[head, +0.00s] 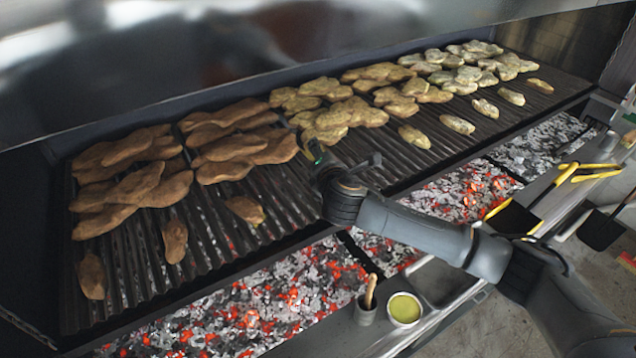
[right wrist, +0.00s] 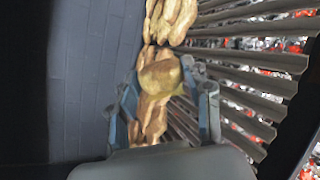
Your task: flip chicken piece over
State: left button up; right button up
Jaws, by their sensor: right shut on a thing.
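My right gripper (head: 318,158) is over the grill at the front edge of the middle pile of chicken (head: 345,115). In the right wrist view its two fingers (right wrist: 165,98) are on either side of a golden-brown chicken piece (right wrist: 160,75), and it is shut on this piece. More chicken (right wrist: 170,20) lies beyond, and some shows below between the fingers. In the head view my gripper and wrist hide the held piece, so its tilt and underside cannot be told. My left gripper is not in view.
Darker chicken piles (head: 130,175) lie on the grate's left, pale ones (head: 470,60) at its far right. Several single pieces lie along the front. Glowing coals (head: 250,305) sit below. A sauce bowl (head: 404,308), a brush cup (head: 366,310) and a black-and-yellow tool (head: 515,215) are on the front ledge.

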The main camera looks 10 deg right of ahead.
jog(key=n, duration=0.2)
jog(key=n+y, duration=0.1)
jog(key=n, duration=0.2)
jog(key=n+y, duration=0.1)
jog(key=n, duration=0.1)
jog(key=shift+w+d+r+n, duration=0.15)
jog(key=shift+d+r+n, duration=0.05)
jog(key=shift+r+n, duration=0.1)
jog(key=n, duration=0.2)
jog(key=n+g+y, duration=0.1)
jog(key=n, duration=0.1)
jog(key=n+y, duration=0.1)
jog(key=n, duration=0.1)
jog(key=shift+w+r+n, duration=0.15)
jog(key=shift+r+n, duration=0.1)
jog(key=shift+n, duration=0.05)
jog(key=f+b, duration=0.1)
jog(key=f, duration=0.1)
jog(key=w+f, duration=0.1)
jog(key=f, duration=0.1)
jog(key=f+b, duration=0.1)
jog(key=f, duration=0.1)
jog(key=shift+w+a+f+b, duration=0.1)
jog(key=shift+w+a+b, duration=0.2)
jog(key=shift+a, duration=0.1)
jog(key=shift+s, duration=0.1)
jog(key=o, duration=0.7)
jog(key=o, duration=0.5)
